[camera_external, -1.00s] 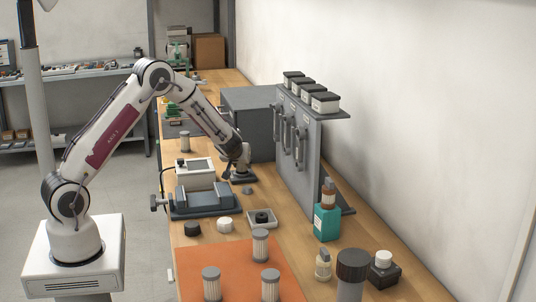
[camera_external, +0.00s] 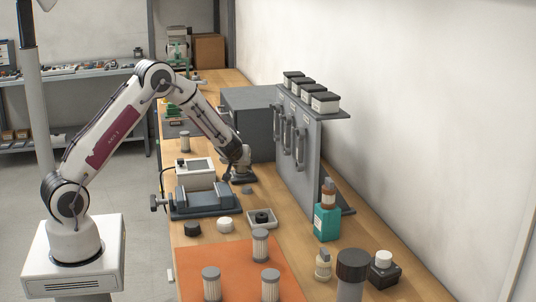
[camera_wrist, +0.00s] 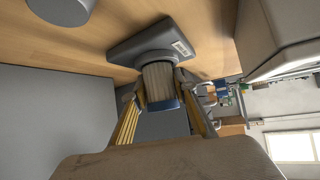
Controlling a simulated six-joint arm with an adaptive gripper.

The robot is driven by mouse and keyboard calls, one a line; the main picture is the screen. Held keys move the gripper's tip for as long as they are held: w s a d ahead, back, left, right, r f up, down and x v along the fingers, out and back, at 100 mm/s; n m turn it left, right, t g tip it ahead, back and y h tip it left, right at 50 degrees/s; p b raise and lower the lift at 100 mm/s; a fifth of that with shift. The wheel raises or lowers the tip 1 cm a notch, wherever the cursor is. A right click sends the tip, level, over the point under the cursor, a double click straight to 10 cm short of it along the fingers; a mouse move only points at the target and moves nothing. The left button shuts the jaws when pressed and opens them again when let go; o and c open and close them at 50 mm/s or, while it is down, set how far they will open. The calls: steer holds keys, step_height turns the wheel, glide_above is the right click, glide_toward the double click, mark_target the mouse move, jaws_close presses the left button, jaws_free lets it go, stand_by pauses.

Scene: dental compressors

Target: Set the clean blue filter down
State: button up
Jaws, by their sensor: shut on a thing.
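In the wrist view, my gripper (camera_wrist: 158,88) is shut on the blue filter (camera_wrist: 158,78), with a finger on each side of it. The filter has a pale pleated body and a blue band at the end nearer my gripper. Its far grey end meets the round collar of a grey base with a label (camera_wrist: 140,38); I cannot tell whether it touches or is seated there. In the external view, my gripper (camera_external: 240,165) is low over the dark base (camera_external: 243,179), and the filter is mostly hidden.
A grey upright panel (camera_external: 311,165) with handles stands right of my gripper, and a grey box (camera_external: 247,120) behind it. A vise (camera_external: 205,200) and white device (camera_external: 195,172) are to the left.

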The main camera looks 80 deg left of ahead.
steer(key=shift+s+d+f, duration=0.1)
steer(key=shift+s+f, duration=0.1)
steer(key=shift+f, duration=0.45)
steer(key=o, duration=1.2)
steer(key=shift+s+f, duration=0.1)
steer(key=shift+d, duration=0.2)
steer(key=shift+d+r, duration=0.45)
steer(key=shift+r, duration=0.05)
steer(key=shift+w+a+r+v, duration=0.1)
steer(key=shift+a+r+v, duration=0.1)
steer(key=shift+v, duration=1.65)
steer(key=shift+w+a+r+v, duration=0.1)
steer(key=shift+r+v, duration=0.1)
steer(key=shift+v, duration=1.65)
steer(key=shift+a+r+v, duration=0.1)
steer(key=shift+r+v, duration=0.1)
steer(key=shift+v, duration=1.65)
